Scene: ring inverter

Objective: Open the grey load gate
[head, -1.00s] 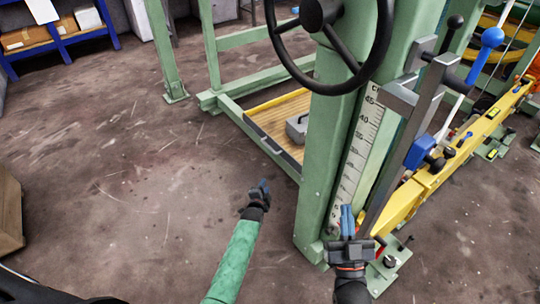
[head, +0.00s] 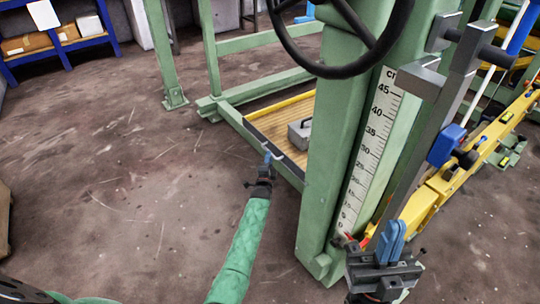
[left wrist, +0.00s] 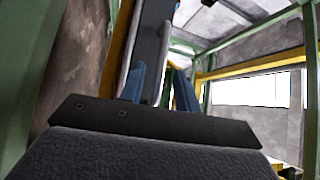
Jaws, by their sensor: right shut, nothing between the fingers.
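The grey load gate (head: 290,170) is the dark low strip along the near edge of the wooden platform. A small light grey handle on it is partly behind my left gripper (head: 267,157). My left gripper is at this handle in the head view. In the left wrist view, its blue fingers (left wrist: 160,90) stand apart, with a long grey bar and panel (left wrist: 151,45) beyond and between them. I cannot tell whether they touch it. My right gripper (head: 391,243) is shut and empty, in front of the green post's foot.
A green post (head: 333,130) with a centimetre scale (head: 372,140) and a black handwheel (head: 345,69) stands right of the gate. A grey weight (head: 299,133) sits on the platform (head: 272,118). A yellow beam (head: 480,148) runs at right.

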